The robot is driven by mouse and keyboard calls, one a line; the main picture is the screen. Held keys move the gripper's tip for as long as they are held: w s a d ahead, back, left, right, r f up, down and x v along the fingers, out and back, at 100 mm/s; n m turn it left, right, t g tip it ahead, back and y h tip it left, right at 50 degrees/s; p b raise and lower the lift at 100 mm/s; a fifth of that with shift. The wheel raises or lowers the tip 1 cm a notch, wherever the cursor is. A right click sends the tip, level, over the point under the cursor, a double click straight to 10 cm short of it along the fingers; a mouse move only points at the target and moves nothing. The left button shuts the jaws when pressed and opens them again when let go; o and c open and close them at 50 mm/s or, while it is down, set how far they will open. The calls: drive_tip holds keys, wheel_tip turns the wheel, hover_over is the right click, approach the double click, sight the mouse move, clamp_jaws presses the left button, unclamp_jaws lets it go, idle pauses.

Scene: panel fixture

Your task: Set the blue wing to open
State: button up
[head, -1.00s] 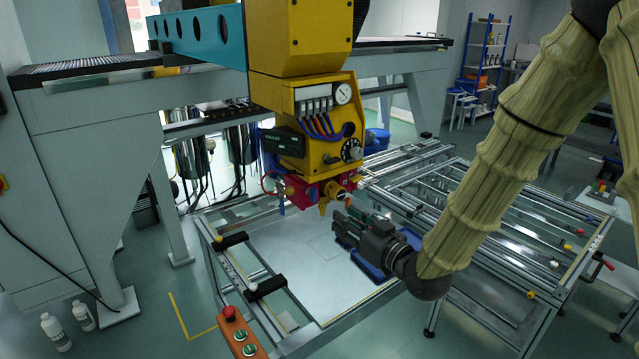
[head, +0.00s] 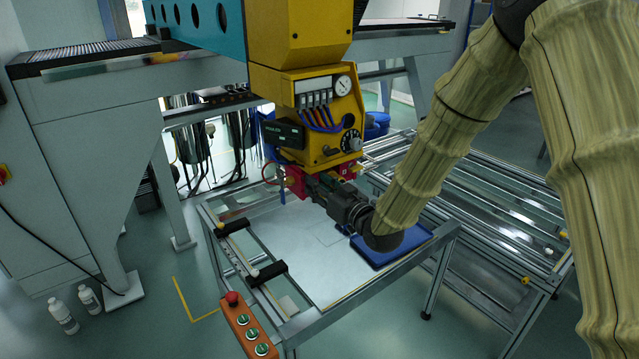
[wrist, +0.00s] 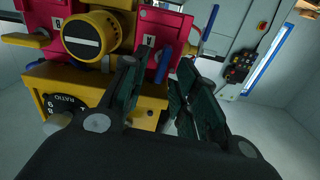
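A red valve block (wrist: 165,28) hangs under a yellow machine head (head: 312,110). In the wrist view a blue wing (wrist: 163,65) stands out from the block beside the face marked A, long and narrow. A second blue strip (wrist: 210,22) shows farther right. In the head view a blue piece (head: 281,191) hangs at the block's left side; I cannot tell which strip it is. My gripper (wrist: 158,80) is open, its fingers apart on either side of the nearer blue wing's line. Contact cannot be told.
A yellow slotted knob (wrist: 88,35) and a ratio dial (wrist: 68,130) sit close to my left finger in the wrist view. Below is a pale panel (head: 305,255) in a metal frame with a blue tray (head: 395,250). An orange button box (head: 247,325) stands at the front.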

drive_tip(key=shift+w, duration=0.15)
clamp_jaws()
drive_tip(key=shift+f+n+b, duration=0.15)
drive_tip(key=shift+n+b, duration=0.15)
drive_tip(key=shift+b, duration=0.3)
drive_tip(key=shift+a+n, duration=0.1)
drive_tip(key=shift+n, duration=0.2)
unclamp_jaws()
